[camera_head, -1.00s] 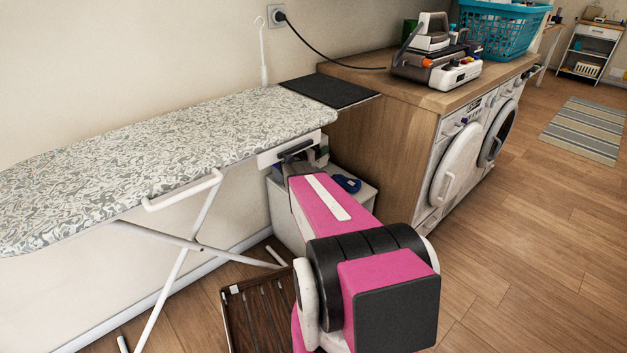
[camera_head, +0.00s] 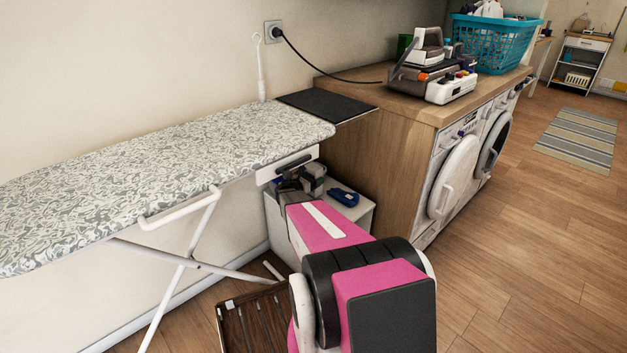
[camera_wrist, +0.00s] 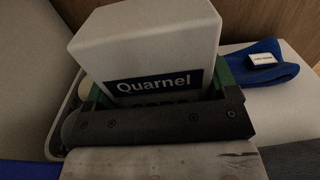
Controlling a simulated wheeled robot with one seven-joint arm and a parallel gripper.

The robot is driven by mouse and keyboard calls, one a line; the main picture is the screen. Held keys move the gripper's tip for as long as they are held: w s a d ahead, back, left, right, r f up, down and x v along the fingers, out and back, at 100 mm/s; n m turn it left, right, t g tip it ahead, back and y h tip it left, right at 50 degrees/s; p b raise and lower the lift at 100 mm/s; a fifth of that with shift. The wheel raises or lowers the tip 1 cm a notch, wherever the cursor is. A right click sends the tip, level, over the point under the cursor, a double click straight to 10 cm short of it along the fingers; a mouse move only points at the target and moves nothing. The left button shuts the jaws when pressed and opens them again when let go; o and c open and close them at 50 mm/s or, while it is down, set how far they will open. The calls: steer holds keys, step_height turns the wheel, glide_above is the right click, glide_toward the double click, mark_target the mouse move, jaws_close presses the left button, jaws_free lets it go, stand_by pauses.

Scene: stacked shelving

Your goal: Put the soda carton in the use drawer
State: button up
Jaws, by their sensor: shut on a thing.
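My gripper (camera_head: 292,178) is at the end of my pink and black arm, over a low white cabinet (camera_head: 362,222) beside the ironing board. In the wrist view my gripper (camera_wrist: 160,98) has a dark screwed bar and green parts close around the lower part of a white carton (camera_wrist: 150,45). The carton is marked "Quarnel", with its lower part hidden behind the bar. It appears to be the soda carton. A white panel with a dark handle (camera_head: 270,173) shows by the gripper; I cannot tell whether it is the use drawer.
A blue item (camera_head: 344,197) lies on the cabinet and shows in the wrist view with a small white tag. The ironing board (camera_head: 150,165) overhangs at left. A wooden counter (camera_head: 375,155) with washers stands at right.

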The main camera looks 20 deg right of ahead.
steer(key=shift+f, duration=0.35)
steer(key=o, duration=1)
steer(key=shift+r, duration=0.1)
